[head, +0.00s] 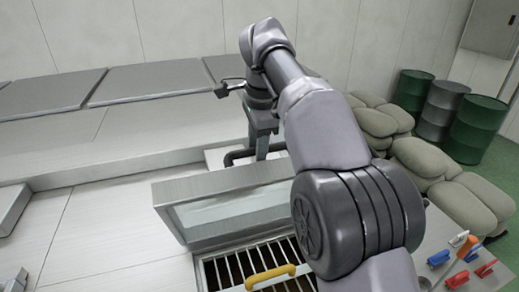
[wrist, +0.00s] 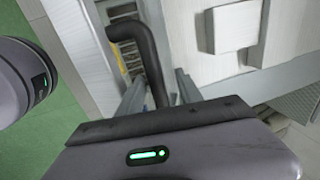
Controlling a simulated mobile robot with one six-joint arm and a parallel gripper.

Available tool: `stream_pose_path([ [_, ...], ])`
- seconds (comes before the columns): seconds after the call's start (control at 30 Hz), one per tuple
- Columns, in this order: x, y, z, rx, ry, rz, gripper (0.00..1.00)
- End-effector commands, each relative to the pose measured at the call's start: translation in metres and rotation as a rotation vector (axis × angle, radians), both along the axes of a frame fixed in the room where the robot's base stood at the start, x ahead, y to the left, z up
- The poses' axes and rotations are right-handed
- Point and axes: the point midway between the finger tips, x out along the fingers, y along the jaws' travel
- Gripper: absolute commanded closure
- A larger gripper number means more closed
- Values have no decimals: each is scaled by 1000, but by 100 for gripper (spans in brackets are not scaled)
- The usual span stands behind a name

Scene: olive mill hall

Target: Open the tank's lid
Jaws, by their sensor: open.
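My gripper (head: 262,152) points down over the metal machine, at the dark bent bar (head: 238,157) behind a raised metal panel. In the wrist view the bar (wrist: 146,55) runs down between the two finger tips of my open gripper (wrist: 160,90); I cannot tell whether they touch it. The raised panel (head: 225,207) stands tilted behind an opening with a slatted grate (head: 222,271) and a yellow handle (head: 270,277). Flat grey lids (head: 150,80) lie in a row at the back left. I cannot tell which part is the tank's lid. My arm hides the machine's right side.
Stuffed sacks (head: 425,157) and several drums, one green (head: 480,128), stand at the right. Small tools with coloured handles (head: 465,250) lie at the lower right. A pale block (wrist: 235,27) shows in the wrist view. The metal top at left is mostly clear.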

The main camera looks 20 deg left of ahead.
Motion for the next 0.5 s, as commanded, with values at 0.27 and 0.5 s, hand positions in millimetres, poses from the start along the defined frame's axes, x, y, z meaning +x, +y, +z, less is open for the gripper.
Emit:
stream_pose_path([
  [0.27, 3, 2, 21, -2, -1, 2, 58],
  [0.5, -11, -5, 26, 4, -2, 0, 58],
])
